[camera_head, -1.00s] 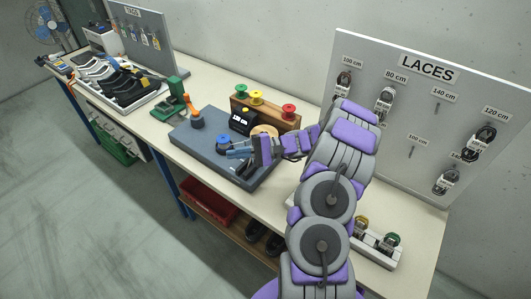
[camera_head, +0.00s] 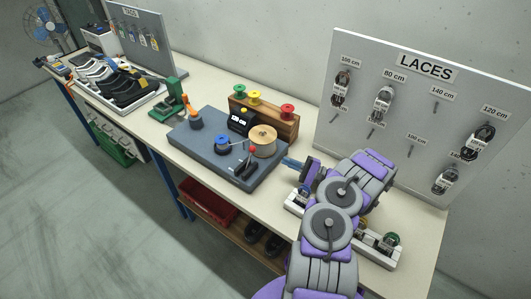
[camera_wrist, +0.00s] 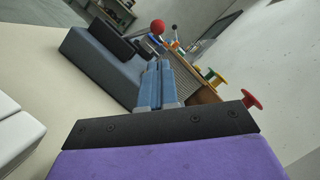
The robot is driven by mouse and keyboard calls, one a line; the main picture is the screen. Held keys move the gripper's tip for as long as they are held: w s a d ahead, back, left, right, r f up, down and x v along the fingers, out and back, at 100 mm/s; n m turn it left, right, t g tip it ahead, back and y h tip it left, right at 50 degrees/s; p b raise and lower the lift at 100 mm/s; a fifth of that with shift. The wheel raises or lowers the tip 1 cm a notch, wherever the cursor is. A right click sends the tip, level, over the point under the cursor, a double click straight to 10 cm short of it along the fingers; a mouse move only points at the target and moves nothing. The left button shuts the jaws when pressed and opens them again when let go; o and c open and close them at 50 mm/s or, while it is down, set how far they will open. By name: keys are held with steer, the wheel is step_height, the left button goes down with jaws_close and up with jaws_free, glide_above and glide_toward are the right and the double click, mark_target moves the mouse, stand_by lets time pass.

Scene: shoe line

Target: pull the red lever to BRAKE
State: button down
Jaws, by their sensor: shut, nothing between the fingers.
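The red-knobbed lever (camera_head: 252,149) stands up from a dark bracket at the front right of the grey-blue winding machine base (camera_head: 215,150). Its red ball (camera_wrist: 157,26) also shows in the wrist view, beyond the fingertips. No BRAKE marking is readable. My gripper (camera_head: 288,162) is just right of the machine, apart from the lever. In the wrist view its blue fingers (camera_wrist: 158,66) are together with nothing between them, pointing toward the machine and the ball.
A wooden spool (camera_head: 263,140) and a blue knob (camera_head: 222,141) sit on the machine. A rack with coloured spools (camera_head: 272,118) stands behind. The LACES board (camera_head: 400,130) rises at the right. A white holder (camera_head: 378,250) lies near my arm.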

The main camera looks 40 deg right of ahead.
steer(key=b+x, duration=0.1)
steer(key=x, duration=0.9)
steer(key=shift+f+b, duration=0.1)
steer(key=shift+b, duration=0.2)
